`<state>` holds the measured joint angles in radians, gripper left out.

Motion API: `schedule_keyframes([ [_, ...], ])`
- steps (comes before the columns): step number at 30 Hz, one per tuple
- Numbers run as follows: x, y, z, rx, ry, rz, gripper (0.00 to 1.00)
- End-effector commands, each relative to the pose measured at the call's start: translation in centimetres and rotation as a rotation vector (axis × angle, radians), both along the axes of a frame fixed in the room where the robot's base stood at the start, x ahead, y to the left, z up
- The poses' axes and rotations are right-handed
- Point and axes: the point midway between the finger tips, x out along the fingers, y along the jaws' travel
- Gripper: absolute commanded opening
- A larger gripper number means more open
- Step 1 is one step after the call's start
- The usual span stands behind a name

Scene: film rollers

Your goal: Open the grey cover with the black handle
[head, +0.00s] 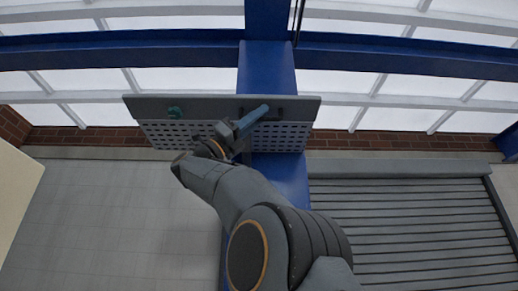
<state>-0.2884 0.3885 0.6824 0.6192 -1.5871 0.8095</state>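The grey cover (222,105) is a long, plain plate against the blue column, with a perforated grey part (283,138) just below it. The black handle (276,117) is small and dark on the right half, partly hidden by my gripper. My gripper (261,112) reaches up from below, and its bluish end overlaps the handle in the head view. I cannot tell whether it touches the handle, or whether its fingers are open or shut. My arm hides the lower middle of the perforated part.
A green knob-like piece (175,112) sits on the left half of the cover. A blue column (267,68) stands behind, joined to blue beams. A grey slatted shutter (410,230) is at lower right. A pale panel (14,190) edges in at left.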

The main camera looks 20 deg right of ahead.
Motion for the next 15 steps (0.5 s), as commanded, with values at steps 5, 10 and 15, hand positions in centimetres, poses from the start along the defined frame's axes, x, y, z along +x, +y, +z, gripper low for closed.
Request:
schedule_keyframes([
  [5, 0.0, 0.0, 0.1, -0.002, 0.001, 0.001, 0.20],
  [10, 0.3, 0.7, -0.8, -0.001, 0.003, 0.002, 0.20],
  [15, 0.9, 2.8, -2.8, -0.001, 0.002, 0.004, 0.20],
])
